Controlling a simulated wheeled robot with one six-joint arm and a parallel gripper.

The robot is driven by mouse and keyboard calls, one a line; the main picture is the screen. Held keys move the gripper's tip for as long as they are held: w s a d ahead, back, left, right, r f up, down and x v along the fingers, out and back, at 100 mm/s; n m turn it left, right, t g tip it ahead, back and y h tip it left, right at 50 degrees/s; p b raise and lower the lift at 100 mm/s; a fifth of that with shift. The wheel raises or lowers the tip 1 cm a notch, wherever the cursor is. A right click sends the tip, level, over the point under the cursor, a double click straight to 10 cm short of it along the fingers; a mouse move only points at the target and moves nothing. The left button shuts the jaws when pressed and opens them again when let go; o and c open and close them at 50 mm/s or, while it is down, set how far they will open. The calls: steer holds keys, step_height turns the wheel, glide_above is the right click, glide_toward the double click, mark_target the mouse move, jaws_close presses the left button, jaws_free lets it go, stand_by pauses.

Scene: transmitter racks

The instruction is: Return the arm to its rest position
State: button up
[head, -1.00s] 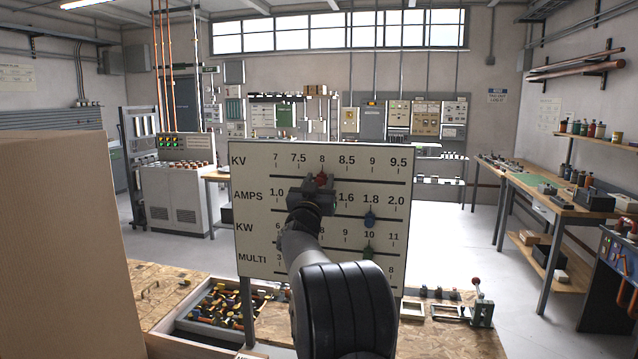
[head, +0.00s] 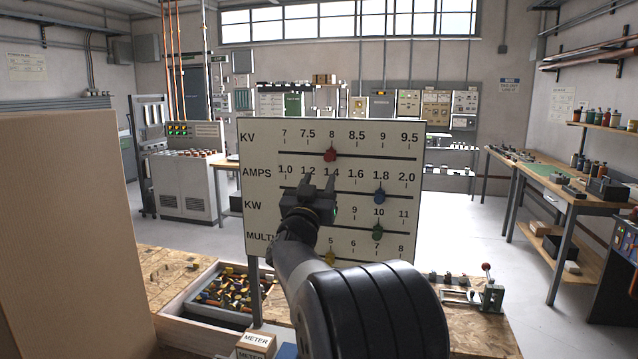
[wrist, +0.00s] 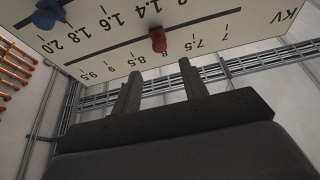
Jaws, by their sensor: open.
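My gripper (head: 318,184) is open and empty, in front of the white meter board (head: 400,136), over its AMPS and KW rows in the head view. In the wrist view my gripper (wrist: 158,80) shows two dark fingers with nothing between them. A red marker (head: 331,155) sits on the KV line near 8, apart from the fingers; it also shows in the wrist view (wrist: 158,39). A blue marker (head: 379,195) is near 1.8 on AMPS, a green marker (head: 377,232) near 10 on KW, and a yellow marker (head: 330,257) near 5 on MULTI. My arm hides part of the lower board.
A tall tan panel (head: 70,230) stands close at the left. A tray of small parts (head: 228,290) and a box labelled METER (head: 256,341) are by the board's foot. A lever device (head: 490,290) stands at the right. Open floor lies behind.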

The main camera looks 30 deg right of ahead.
mark_target(330, 158)
steer(key=shift+d, duration=0.1)
steer(key=p+x, duration=0.4)
steer(key=x, duration=0.7)
steer(key=shift+s+f, duration=0.1)
steer(key=shift+f, duration=0.05)
steer(key=shift+s+d, duration=0.2)
steer(key=shift+s, duration=0.1)
steer(key=shift+w+a, duration=0.1)
steer(key=shift+a, duration=0.05)
